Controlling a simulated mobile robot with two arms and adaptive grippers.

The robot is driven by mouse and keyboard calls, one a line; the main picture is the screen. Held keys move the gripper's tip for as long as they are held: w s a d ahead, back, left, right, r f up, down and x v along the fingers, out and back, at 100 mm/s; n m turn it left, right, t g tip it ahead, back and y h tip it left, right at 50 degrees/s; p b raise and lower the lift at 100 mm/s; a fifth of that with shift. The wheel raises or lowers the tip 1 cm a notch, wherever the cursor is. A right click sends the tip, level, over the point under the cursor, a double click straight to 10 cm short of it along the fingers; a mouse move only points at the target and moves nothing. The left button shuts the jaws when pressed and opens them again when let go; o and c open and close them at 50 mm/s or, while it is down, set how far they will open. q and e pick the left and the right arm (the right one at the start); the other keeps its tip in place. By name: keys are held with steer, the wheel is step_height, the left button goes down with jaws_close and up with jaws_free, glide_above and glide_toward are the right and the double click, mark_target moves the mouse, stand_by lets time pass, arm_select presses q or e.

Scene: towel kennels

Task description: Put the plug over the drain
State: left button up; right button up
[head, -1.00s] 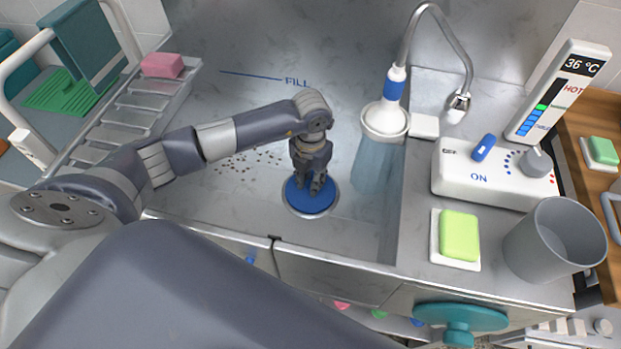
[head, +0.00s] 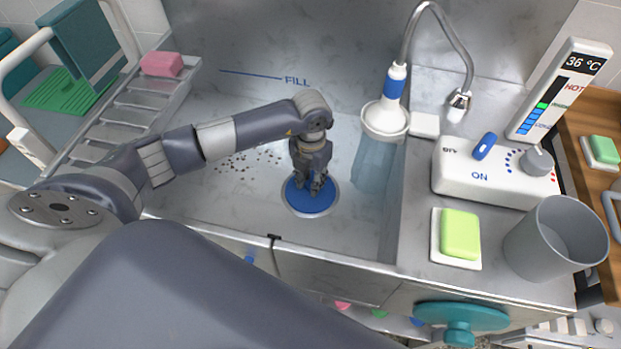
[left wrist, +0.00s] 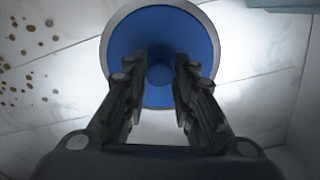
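The blue round plug (head: 303,205) lies in the basin floor over the drain, and the drain's pale metal rim (head: 327,211) shows around it. It also shows in the left wrist view (left wrist: 205,30), with a small knob (left wrist: 160,75) at its middle. My left gripper (head: 322,188) points down just above the plug. In the left wrist view its two fingers (left wrist: 161,68) stand apart on either side of the knob, with gaps visible; contact with the plug cannot be told. The drain opening is hidden under the plug. My right gripper is not in view.
The steel basin (head: 225,120) has brown specks (head: 262,158) left of the plug. A shower head (head: 386,119) with a hose stands at the basin's right side. A control box (head: 470,180), green soap (head: 460,234) and grey cup (head: 556,243) sit on the right ledge.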

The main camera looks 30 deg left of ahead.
arm_select(q)
steer(key=shift+o, duration=1.1)
step_height(320, 180, up, 12)
